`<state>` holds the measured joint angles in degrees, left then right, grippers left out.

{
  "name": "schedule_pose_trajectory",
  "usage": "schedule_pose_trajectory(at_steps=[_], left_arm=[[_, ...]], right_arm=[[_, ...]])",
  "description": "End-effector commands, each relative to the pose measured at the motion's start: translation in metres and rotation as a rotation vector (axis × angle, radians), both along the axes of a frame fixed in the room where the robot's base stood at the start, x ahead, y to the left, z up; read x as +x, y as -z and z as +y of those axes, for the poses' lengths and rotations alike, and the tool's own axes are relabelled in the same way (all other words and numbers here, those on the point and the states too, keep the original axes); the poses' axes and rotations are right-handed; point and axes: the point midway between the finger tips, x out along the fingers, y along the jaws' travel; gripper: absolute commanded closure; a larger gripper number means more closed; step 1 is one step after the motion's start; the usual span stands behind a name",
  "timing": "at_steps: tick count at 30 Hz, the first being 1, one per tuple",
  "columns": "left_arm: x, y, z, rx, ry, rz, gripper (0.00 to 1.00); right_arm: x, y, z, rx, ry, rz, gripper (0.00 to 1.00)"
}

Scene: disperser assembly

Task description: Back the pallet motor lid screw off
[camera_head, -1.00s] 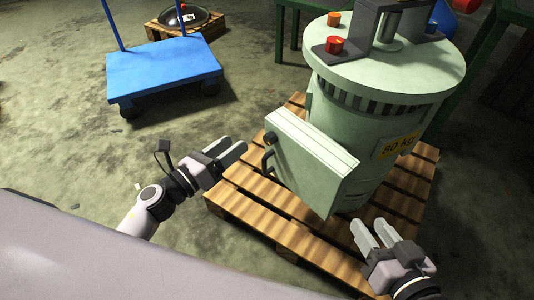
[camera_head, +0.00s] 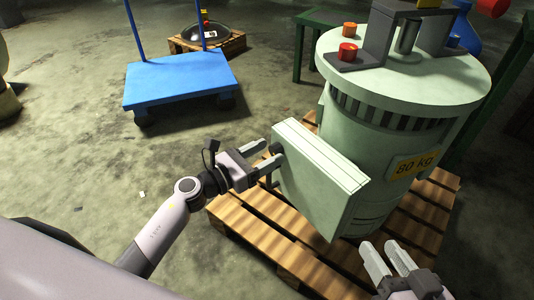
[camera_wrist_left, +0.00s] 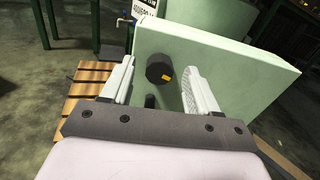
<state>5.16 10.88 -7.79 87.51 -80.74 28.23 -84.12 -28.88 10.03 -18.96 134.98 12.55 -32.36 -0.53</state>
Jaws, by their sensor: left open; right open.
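The pale green motor (camera_head: 390,130) stands on the wooden pallet (camera_head: 290,262), with a box-shaped housing (camera_head: 318,182) on its side. A dark round screw knob (camera_wrist_left: 159,69) with a yellow mark sits on the housing's face in the left wrist view; it also shows small at the housing's left side (camera_head: 276,148) in the head view. My left gripper (camera_head: 262,157) is open, its fingers on either side of the knob, and I cannot tell whether they touch it. A second dark peg (camera_wrist_left: 150,101) shows below the knob. My right gripper (camera_head: 388,264) is open and empty in front of the motor.
A blue cart (camera_head: 180,82) stands at the back left. Behind it, a small pallet (camera_head: 228,44) carries a dark round part. Red and orange knobs (camera_head: 347,51) sit on the motor's top. The floor left of my left arm is mostly clear.

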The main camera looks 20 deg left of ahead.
Motion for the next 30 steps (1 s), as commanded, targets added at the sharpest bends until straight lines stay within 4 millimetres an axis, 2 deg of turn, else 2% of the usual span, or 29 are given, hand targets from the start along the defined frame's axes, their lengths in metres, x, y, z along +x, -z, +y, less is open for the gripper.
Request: schedule_pose_trajectory(at_steps=[11,12,14,15,17,30], left_arm=[[0.0066,0.0000,-0.0054,-0.001,0.000,0.001,0.40],[0.0066,0.0000,-0.0053,-0.001,0.000,0.001,0.46],[0.0066,0.0000,-0.0053,-0.001,0.000,0.001,0.66],[0.0065,0.0000,-0.0052,-0.001,0.000,0.001,0.79],[0.0065,0.0000,-0.0052,-0.001,0.001,0.001,0.96],[0.0067,-0.0009,-0.0044,-0.062,0.001,0.047,0.96]], right_arm=[[-0.0001,0.0000,-0.0008,-0.004,0.002,-0.006,0.57],[-0.0002,0.0000,-0.0008,-0.004,0.002,-0.006,0.57],[-0.0002,0.0000,-0.0008,-0.004,0.002,-0.006,0.57],[-0.0002,0.0000,-0.0008,-0.004,0.002,-0.006,0.57],[-0.0002,0.0000,-0.0008,-0.004,0.002,-0.006,0.57],[-0.0013,-0.0030,0.0008,0.008,-0.004,0.008,0.57]])
